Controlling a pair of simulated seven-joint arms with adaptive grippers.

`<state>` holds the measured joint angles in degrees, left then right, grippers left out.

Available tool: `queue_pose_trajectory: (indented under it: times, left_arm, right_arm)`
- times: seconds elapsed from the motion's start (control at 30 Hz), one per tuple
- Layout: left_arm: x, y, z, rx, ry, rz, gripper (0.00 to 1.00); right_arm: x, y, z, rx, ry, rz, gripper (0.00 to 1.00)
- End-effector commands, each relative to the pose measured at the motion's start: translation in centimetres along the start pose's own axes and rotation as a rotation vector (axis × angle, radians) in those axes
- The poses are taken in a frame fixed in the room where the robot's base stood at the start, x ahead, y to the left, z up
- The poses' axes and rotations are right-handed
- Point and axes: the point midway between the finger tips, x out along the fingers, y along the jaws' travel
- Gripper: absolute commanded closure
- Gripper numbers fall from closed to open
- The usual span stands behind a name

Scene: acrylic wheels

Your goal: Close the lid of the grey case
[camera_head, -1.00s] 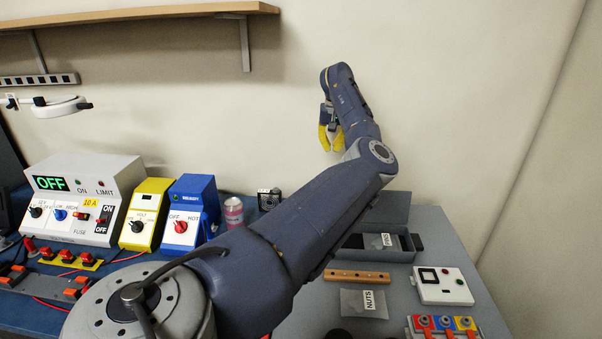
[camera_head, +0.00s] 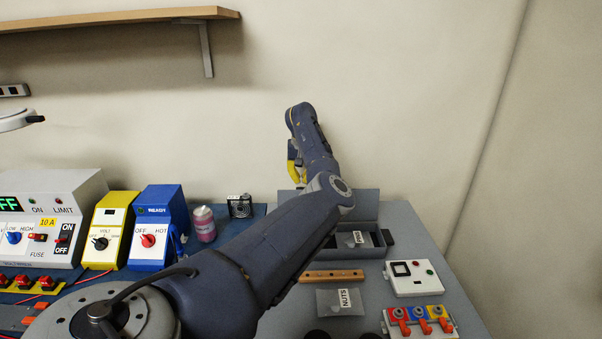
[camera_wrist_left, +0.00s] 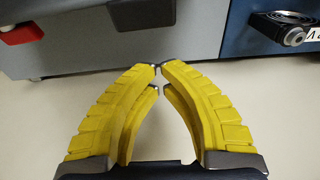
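The grey case (camera_head: 352,254) stands open at the back of the grey table in the head view, with a labelled packet (camera_head: 347,240) inside. Its lid (camera_head: 364,203) stands raised at the back, partly hidden behind my left arm. My left gripper (camera_head: 297,181) has yellow fingers and hangs near the wall, left of the lid. In the left wrist view its fingertips (camera_wrist_left: 158,68) meet with nothing between them. A grey surface lies beyond the tips there; I cannot tell whether it is the lid. My right gripper is not in view.
A small camera (camera_head: 240,206) and a pink bottle (camera_head: 204,224) stand left of my arm. A wooden strip (camera_head: 333,276), a packet labelled NUTS (camera_head: 341,302) and a white switch box (camera_head: 412,277) lie in front of the case. A shelf (camera_head: 110,18) is above left.

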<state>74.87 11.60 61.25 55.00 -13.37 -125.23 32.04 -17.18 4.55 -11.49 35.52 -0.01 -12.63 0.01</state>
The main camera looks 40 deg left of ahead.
Motion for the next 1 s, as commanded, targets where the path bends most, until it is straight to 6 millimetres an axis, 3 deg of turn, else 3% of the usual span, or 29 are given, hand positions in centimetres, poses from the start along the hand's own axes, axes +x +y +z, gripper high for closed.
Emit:
queue_pose_trajectory:
  times: [0.4, 1.0]
  left_arm:
    - [-0.8, 0.0, 2.4, 0.0, -0.002, -0.001, 1.0]
    - [-0.9, 0.0, 2.8, 0.0, 0.0, -0.001, 1.0]
  right_arm:
    - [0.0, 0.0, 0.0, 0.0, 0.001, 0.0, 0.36]
    - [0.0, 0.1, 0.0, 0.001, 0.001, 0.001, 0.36]
